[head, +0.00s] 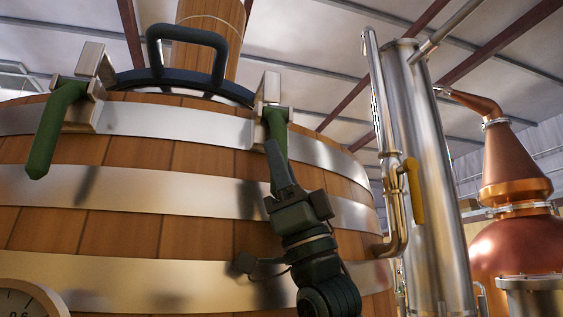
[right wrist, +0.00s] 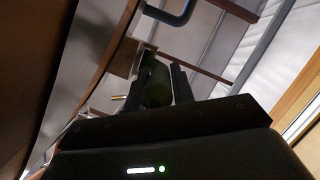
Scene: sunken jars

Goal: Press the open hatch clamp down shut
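The right hatch clamp is a steel bracket (head: 269,90) with a green lever (head: 278,128) pointing down against the vat. My right gripper (head: 279,168) is at the lower part of this lever, its fingers pointing up. In the right wrist view the green lever (right wrist: 156,85) sits between the two dark fingers (right wrist: 160,88) and fills the gap, so the gripper looks shut on it. The left clamp (head: 92,90) also has its green lever (head: 52,125) pointing down. The dark hatch rim with its black handle (head: 187,35) lies between the clamps. My left gripper is not in view.
The wooden vat (head: 130,235) with steel bands fills the left and middle. A steel column (head: 425,180) with a thin pipe and yellow lever (head: 413,190) stands close to its right. A copper still (head: 515,160) is farther right. A dial gauge (head: 28,302) is at lower left.

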